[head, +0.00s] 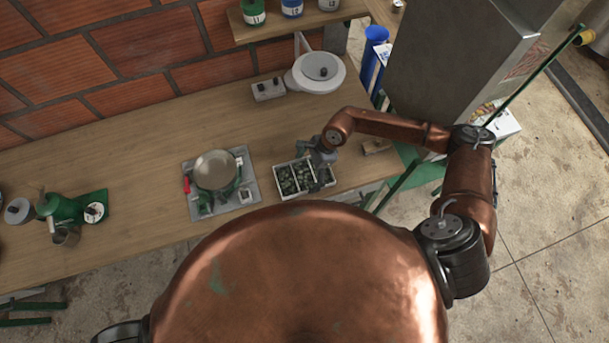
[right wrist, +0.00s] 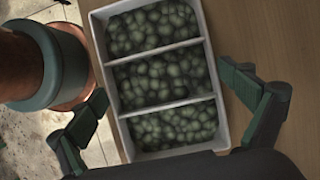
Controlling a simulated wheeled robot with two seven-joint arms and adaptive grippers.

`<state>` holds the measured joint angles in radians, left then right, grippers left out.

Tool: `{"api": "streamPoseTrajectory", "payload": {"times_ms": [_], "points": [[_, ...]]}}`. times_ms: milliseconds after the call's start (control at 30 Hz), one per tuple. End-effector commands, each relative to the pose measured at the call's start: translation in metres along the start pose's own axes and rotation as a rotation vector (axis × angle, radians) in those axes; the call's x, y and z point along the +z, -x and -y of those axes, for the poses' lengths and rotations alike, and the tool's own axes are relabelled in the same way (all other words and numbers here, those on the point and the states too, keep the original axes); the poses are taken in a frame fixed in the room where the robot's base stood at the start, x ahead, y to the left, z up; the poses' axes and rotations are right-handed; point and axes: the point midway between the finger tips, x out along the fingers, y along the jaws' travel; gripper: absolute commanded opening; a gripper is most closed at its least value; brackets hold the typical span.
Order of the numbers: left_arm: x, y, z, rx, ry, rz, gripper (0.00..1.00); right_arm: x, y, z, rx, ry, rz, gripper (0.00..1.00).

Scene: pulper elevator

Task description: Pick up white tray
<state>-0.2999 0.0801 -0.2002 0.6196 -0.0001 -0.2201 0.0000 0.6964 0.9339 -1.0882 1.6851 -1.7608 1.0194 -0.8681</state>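The white tray (head: 278,180) lies on the wooden counter near its front edge. In the right wrist view the tray (right wrist: 213,75) has three compartments, each full of greenish beans or small fruits. My right gripper (head: 321,160) is over the right part of the tray and hides some of it in the head view. In the right wrist view my right gripper (right wrist: 165,84) is open, with one finger to each side of the tray, and nothing is held. Whether the fingers are down at the tray's height is hard to tell. My left gripper is not in view.
A metal plate with a round pan (head: 215,170) stands left of the tray. A white scale (head: 318,72) is at the back. A grey metal housing (head: 450,70) rises at the right. A green device (head: 62,208) is far left; bare counter lies between.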

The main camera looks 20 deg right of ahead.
Motion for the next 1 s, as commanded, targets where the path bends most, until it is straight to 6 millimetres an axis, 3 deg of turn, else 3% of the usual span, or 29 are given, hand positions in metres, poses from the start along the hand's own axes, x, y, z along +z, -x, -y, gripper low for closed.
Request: {"api": "streamPoseTrajectory", "payload": {"times_ms": [400, 767, 1000], "points": [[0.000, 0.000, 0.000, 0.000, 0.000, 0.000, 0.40, 0.000, 0.000, 0.000, 0.000, 0.000, 0.001, 0.65], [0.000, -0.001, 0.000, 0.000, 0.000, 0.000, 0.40, 0.002, 0.005, 0.001, -0.002, 0.000, 0.001, 0.64], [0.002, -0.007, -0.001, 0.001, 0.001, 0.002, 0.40, 0.014, 0.031, 0.001, -0.004, 0.004, 0.002, 0.64]]}}
